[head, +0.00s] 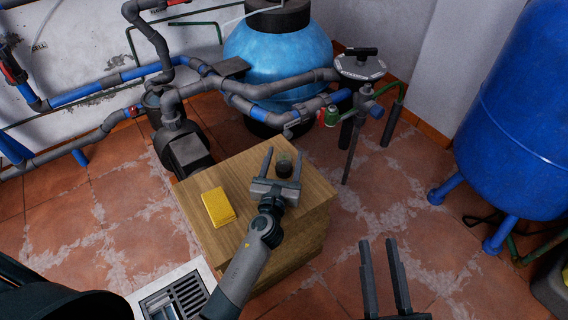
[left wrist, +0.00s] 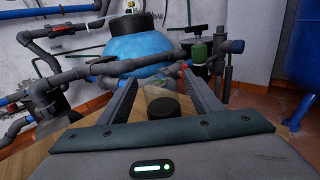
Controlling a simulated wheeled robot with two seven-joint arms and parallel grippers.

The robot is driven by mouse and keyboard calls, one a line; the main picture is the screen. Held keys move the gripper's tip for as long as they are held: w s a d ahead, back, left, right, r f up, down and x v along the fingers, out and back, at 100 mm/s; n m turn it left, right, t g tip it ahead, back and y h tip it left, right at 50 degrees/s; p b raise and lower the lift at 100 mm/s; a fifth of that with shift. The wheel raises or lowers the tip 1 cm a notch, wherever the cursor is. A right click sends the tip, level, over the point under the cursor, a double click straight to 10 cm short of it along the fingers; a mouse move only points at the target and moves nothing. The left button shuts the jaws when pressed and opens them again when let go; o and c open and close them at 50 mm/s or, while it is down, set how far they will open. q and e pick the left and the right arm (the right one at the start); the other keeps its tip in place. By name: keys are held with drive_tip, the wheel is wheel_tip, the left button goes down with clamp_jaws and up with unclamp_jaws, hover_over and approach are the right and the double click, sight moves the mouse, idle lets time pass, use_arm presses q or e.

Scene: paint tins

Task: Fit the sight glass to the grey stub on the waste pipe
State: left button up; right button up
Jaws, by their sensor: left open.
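The sight glass (head: 284,169), a small clear cup with a dark base, stands on the wooden block (head: 245,225) near its far edge. It also shows in the left wrist view (left wrist: 163,106), between the fingers. My left gripper (head: 283,153) is open, with one finger on each side of the glass; I cannot tell whether either touches it. A short grey pipe end (head: 289,132) hangs beyond the block, below the grey and blue pipework; I cannot tell for sure that it is the stub. My right gripper (head: 382,242) is open and empty over the floor at lower right.
A yellow sponge-like block (head: 218,206) lies on the wooden top, left of my left gripper. A grey pump (head: 183,148) and a blue tank (head: 277,55) stand behind.

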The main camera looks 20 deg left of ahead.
sight(284, 155)
use_arm(q)
drive_tip(key=c, duration=1.2)
drive_tip(key=shift+o, duration=0.2)
drive_tip(key=shift+r, duration=0.1)
